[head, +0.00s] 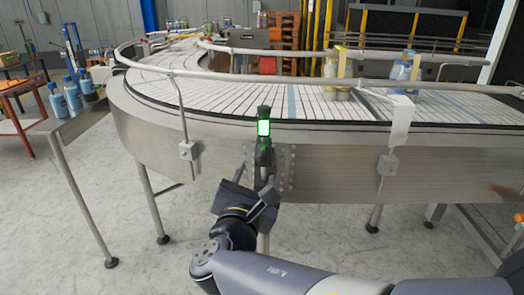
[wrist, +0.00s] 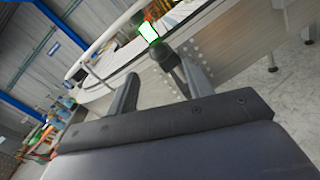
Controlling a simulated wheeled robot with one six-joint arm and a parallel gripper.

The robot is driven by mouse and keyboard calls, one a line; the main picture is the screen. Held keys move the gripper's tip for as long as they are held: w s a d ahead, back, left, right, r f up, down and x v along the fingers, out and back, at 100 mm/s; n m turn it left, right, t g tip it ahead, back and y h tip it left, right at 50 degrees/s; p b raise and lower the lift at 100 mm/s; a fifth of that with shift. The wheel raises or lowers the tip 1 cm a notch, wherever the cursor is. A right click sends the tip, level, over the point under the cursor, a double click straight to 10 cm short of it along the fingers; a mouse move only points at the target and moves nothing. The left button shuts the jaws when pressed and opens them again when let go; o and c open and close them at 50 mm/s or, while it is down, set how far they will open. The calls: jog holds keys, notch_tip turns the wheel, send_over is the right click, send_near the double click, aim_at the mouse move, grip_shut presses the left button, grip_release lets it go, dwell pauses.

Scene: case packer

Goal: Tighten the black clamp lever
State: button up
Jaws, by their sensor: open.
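The black clamp lever (head: 264,112) stands upright against the side of the curved conveyor in the head view, with a bright green patch on its upper part. In the wrist view, the lever (wrist: 163,53) rises beyond and between my fingers, with the green patch near the top of the picture. My gripper (head: 254,181) is just below and in front of the lever in the head view. In the wrist view, my gripper (wrist: 158,72) has its fingers spread apart with nothing clearly held between them. The lower part of the lever is partly hidden by the gripper, and contact cannot be told.
The conveyor's steel side wall (head: 340,172) runs behind the lever. A guide rail post with a bracket (head: 188,151) is to the left, another bracket (head: 388,165) to the right. Blue bottles (head: 57,100) stand on a side table at left. The floor in front is clear.

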aim_at(262, 158)
jog(key=w, duration=0.3)
jog(key=w+d+p, duration=0.1)
jog(key=w, duration=0.3)
jog(key=w+d, duration=0.1)
jog(key=w, duration=0.2)
jog(key=shift+w, duration=0.25)
jog(key=shift+c, duration=0.3)
grip_shut()
